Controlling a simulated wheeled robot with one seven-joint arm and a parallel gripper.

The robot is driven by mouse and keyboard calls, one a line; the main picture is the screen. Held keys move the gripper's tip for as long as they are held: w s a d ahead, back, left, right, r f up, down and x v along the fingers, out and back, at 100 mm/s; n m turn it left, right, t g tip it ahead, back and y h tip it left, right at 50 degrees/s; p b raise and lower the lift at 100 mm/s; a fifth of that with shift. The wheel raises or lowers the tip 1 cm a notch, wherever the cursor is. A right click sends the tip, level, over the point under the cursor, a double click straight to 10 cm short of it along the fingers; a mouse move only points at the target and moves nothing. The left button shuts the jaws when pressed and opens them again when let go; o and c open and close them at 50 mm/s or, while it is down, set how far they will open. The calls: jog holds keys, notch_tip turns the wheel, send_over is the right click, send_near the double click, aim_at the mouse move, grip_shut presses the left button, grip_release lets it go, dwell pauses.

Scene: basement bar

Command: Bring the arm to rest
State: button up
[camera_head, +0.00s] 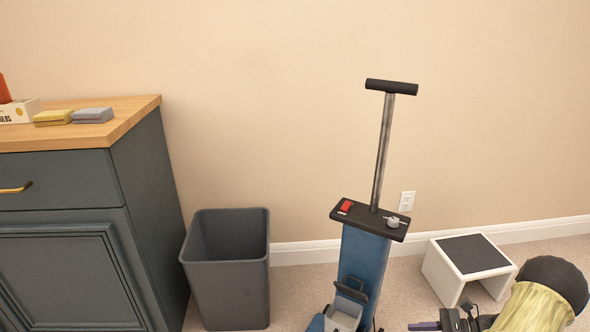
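My arm (537,308) shows at the bottom right corner, with a pale yellow section and a rounded black end. Dark parts that look like my gripper (440,324) reach left from it along the bottom edge. They are cut off by the frame, so I cannot see whether the fingers are open or shut, or whether they hold anything. The arm appears in front of the carpet, close to the white step stool in the picture.
A blue upright floor machine (362,262) with a T-handle stands at centre right. A grey open bin (228,290) stands left of it, beside a dark cabinet (70,230) with sponges (92,115) on top. A white stool (440,277) with a dark top stands by the wall.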

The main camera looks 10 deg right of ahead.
jog(key=s+a+r+n+g+h+p, duration=0.15)
jog(key=a+r+n+h+p, duration=0.45)
jog(key=a+r+n, duration=0.7)
jog(key=a+r+n+g+h+p, duration=0.3)
jog(key=a+r+n+h, duration=0.4)
jog(key=a+r+n, duration=0.7)
notch_tip(320, 180, up, 35)
jog(key=a+m+p, duration=0.1)
jog(key=m+p, duration=0.2)
jog(key=p, duration=3.5)
jog(key=shift+a+r, duration=0.15)
jog(key=shift+a, duration=0.1)
